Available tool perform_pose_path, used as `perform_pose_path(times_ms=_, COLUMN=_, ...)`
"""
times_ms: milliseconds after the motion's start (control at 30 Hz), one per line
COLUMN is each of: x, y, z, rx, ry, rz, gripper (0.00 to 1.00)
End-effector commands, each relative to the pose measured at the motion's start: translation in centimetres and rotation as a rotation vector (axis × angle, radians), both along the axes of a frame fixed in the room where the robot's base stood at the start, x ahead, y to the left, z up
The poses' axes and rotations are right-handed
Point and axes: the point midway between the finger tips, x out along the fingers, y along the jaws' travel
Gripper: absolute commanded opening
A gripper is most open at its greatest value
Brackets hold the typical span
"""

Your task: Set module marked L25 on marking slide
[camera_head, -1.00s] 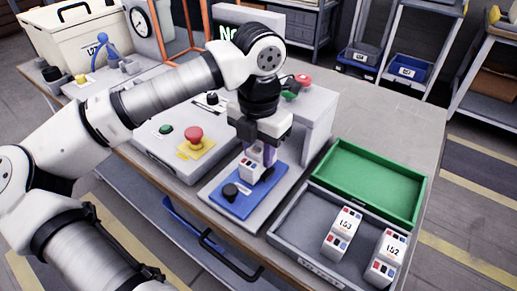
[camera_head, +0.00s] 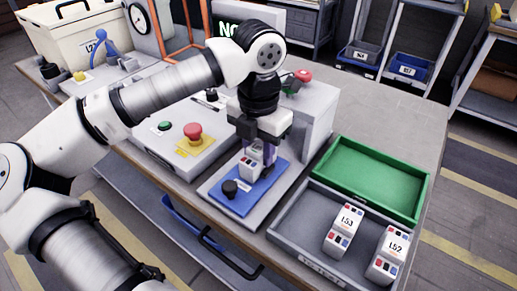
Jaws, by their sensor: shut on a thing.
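My gripper (camera_head: 259,158) points down over the blue plate (camera_head: 243,202) of the slide and is shut on a small white module (camera_head: 248,168). The module has dark and coloured marks on its front; its label is too small to read, and the gripper hides its upper part. It is at the rear half of the blue plate; I cannot tell whether it touches the plate. A black knob (camera_head: 230,188) stands on the plate in front of it.
A grey tray (camera_head: 290,215) at the right holds modules marked L53 (camera_head: 343,229) and L52 (camera_head: 389,255). An empty green tray (camera_head: 372,182) lies behind it. A red button (camera_head: 193,130) on a grey panel is left of the slide. A grey housing (camera_head: 318,123) stands behind my gripper.

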Motion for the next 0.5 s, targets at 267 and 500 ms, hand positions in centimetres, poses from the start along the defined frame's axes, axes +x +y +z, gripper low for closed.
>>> perform_pose_path(times_ms=267, x=0.12, y=0.01, z=0.31, rx=-0.002, ry=-0.007, rz=0.002, gripper=0.34)
perform_pose_path(times_ms=500, x=0.08, y=0.01, z=0.17, rx=-0.001, ry=-0.004, rz=0.001, gripper=0.58)
